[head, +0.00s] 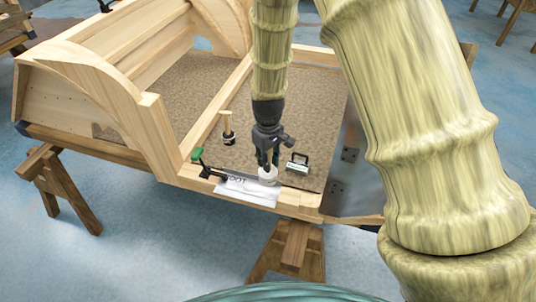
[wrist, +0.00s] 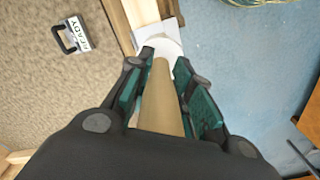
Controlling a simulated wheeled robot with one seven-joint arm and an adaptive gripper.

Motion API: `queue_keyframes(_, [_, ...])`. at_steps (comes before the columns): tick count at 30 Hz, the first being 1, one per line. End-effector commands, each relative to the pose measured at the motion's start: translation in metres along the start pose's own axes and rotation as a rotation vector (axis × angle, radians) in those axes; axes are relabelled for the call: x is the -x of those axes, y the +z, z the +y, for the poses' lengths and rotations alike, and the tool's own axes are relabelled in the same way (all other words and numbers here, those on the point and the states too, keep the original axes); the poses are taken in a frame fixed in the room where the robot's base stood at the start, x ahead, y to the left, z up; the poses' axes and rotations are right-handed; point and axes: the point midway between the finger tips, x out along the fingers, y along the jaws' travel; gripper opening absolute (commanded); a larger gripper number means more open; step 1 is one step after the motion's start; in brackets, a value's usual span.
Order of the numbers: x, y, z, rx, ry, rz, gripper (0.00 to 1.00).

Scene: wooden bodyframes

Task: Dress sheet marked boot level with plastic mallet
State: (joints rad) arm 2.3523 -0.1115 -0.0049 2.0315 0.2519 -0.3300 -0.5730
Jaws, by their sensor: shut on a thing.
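My gripper (head: 267,160) is shut on the wooden handle of the plastic mallet, whose white head (head: 268,174) hangs below it. In the wrist view the mallet's handle (wrist: 160,100) runs between the green-padded fingers, with the white head (wrist: 158,48) beyond the fingertips. The pale metal sheet marked BOOT (head: 246,190) lies over the front wooden rail of the frame. The mallet head is at the sheet's right end; I cannot tell whether they touch. Part of the sheet (wrist: 172,27) shows around the head in the wrist view.
A green-handled clamp (head: 203,165) sits at the sheet's left end. A dark-headed mallet with a wooden handle (head: 228,128) stands on the brown floor panel. A small black-handled block marked READY (head: 298,162) stands right of my gripper. Trestles (head: 291,250) support the wooden bodyframe (head: 150,130).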

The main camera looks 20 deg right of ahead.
Motion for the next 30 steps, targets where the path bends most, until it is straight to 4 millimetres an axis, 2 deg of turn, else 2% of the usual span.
queue_keyframes(1, [0.005, 0.006, -0.005, 0.000, -0.001, -0.001, 0.00])
queue_keyframes(13, [0.016, 0.049, -0.040, -0.001, 0.000, -0.001, 0.00])
queue_keyframes(30, [0.016, 0.053, -0.043, -0.001, 0.000, 0.001, 0.00])
